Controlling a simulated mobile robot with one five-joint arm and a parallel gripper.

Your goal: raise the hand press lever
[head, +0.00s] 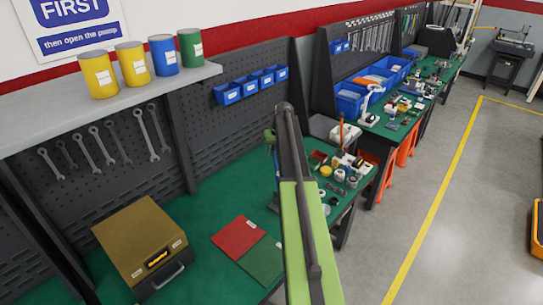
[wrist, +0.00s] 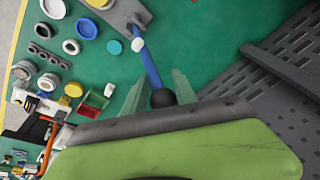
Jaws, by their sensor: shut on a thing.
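The hand press lever is a blue rod (wrist: 150,62) with a black ball knob (wrist: 163,98) at its near end, in the wrist view. Its far end meets a grey metal part (wrist: 122,14) at the top, which looks like part of the press. My gripper (wrist: 160,90) has its pale green fingers on both sides of the lever by the knob, shut on it. My green arm fills the lower part of this view. In the head view my arm hides most of the press and the lever.
Seal rings, jars and small fittings crowd the bench by a yellow disc (wrist: 74,90). In the head view, a brown box (head: 135,235), a red mat (head: 238,236) and a dark green mat (head: 262,262) lie left of my arm. A pegboard (head: 100,140) stands behind.

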